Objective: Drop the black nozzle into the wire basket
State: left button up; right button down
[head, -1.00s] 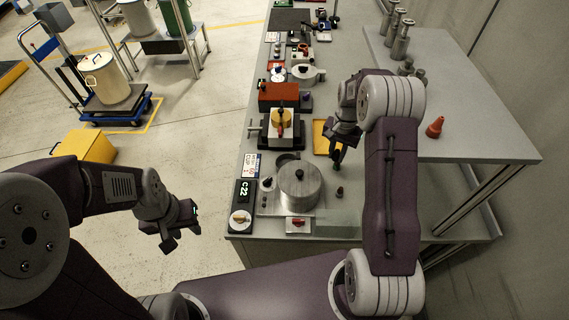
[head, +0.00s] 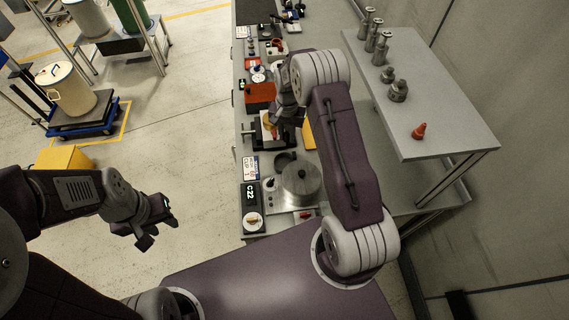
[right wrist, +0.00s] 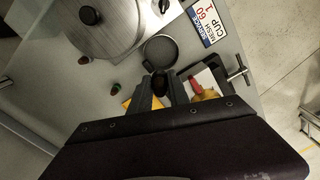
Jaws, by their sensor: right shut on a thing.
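My right gripper (right wrist: 160,82) is shut on a small dark thing (right wrist: 160,84), likely the black nozzle; the fingers hide much of it. In the head view my right gripper (head: 287,112) hangs over the bench beside the yellow and red part, its tips partly hidden by my arm. A round dark cup (right wrist: 160,51) lies just ahead of the fingertips in the right wrist view, beside a mesh cup label (right wrist: 207,24). I cannot tell whether this cup is the wire basket. My left gripper (head: 158,232) is open and empty over the floor, left of the bench.
A steel lidded pot (head: 300,185) stands near the bench's front end. A red box (head: 260,95) and several small parts line the bench's left side. A raised grey shelf (head: 440,110) at right holds metal fittings and an orange-red cone (head: 419,131).

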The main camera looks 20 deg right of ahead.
jog(key=f+b, duration=0.2)
jog(key=f, duration=0.1)
jog(key=f+b, duration=0.1)
jog(key=f, duration=0.1)
jog(key=shift+s+d, duration=0.1)
jog(key=shift+d, duration=0.15)
jog(key=shift+a, duration=0.1)
jog(key=c, duration=1.4)
grip_release()
jog(key=shift+o, duration=1.2)
